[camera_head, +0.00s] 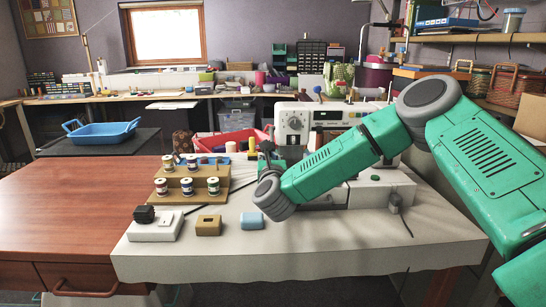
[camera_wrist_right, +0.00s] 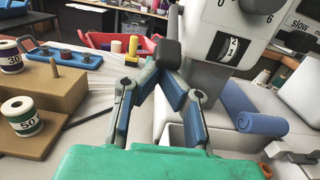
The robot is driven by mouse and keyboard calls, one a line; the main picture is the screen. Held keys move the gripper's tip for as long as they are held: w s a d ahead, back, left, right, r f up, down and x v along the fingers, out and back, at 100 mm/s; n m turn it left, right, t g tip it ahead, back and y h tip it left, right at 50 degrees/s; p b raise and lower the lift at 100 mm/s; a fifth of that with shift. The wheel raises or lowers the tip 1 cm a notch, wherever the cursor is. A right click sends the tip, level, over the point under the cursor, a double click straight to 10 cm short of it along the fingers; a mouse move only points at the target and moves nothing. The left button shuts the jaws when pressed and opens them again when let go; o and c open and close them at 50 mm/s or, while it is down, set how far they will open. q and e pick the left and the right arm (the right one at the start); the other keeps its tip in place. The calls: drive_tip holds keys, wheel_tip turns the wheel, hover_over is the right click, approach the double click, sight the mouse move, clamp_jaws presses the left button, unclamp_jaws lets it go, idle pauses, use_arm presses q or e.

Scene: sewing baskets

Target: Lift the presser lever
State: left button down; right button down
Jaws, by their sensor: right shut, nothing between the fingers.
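The white sewing machine (camera_head: 294,123) stands on the cloth-covered table, partly hidden behind my right arm. Its head, with a numbered dial, fills the upper right of the right wrist view (camera_wrist_right: 210,40). My right gripper (camera_head: 267,152) is just in front of and left of the machine head. In the right wrist view its fingertips (camera_wrist_right: 168,54) are together, with nothing between them, close to the left side of the head. I cannot tell whether they touch it. My left gripper is not in view.
A stepped wooden stand (camera_head: 205,184) with several thread spools is left of the gripper. A red basket (camera_head: 232,140) is behind. A rolled blue cloth (camera_wrist_right: 248,108) lies by the machine. Small boxes, one tan (camera_head: 209,226), sit at the front; the front right cloth is mostly clear.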

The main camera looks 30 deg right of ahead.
wheel_tip(320, 180, up, 8)
drive_tip(key=s+g+y+p, duration=0.1)
drive_tip(key=g+y+p, duration=0.3)
drive_tip(key=p, duration=0.9)
drive_tip(key=g, duration=0.2)
drive_tip(key=shift+a+r+g, duration=0.2)
drive_tip(key=shift+a+g, duration=0.1)
drive_tip(key=shift+g, duration=0.1)
drive_tip(key=shift+s, duration=0.1)
drive_tip(key=shift+r+p, duration=0.1)
drive_tip(key=shift+p, duration=0.2)
